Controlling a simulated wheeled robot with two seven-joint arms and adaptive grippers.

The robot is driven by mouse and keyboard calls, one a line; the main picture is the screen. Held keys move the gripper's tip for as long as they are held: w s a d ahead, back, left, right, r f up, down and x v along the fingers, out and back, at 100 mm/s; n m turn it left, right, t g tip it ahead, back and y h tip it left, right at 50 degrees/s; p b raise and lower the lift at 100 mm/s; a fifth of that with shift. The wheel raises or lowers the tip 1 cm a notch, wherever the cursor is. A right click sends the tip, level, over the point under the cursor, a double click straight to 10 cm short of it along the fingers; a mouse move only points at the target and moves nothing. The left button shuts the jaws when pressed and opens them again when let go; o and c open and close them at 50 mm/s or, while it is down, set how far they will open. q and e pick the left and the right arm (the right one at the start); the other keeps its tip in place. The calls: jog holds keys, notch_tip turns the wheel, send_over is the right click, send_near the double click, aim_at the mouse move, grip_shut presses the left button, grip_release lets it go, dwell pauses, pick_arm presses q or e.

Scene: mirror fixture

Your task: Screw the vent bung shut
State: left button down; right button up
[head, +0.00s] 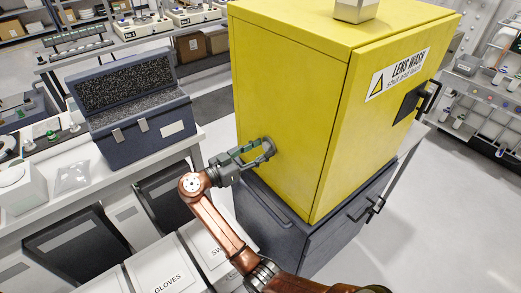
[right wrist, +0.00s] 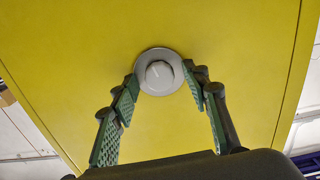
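The vent bung (right wrist: 160,75) is a round grey-white knob on a wider grey disc, set in the side face of the yellow cabinet (head: 285,100). I cannot tell how far the tips are from the face. My left gripper is not in view.
The yellow cabinet stands on a dark drawer unit (head: 300,235) and bears a "LENS WASH" label (head: 397,74). An open foam-lined case (head: 140,125) lies on the white bench to the left. Boxes marked "GLOVES" (head: 170,272) stand below my right arm.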

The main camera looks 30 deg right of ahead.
jog(key=c, duration=1.1)
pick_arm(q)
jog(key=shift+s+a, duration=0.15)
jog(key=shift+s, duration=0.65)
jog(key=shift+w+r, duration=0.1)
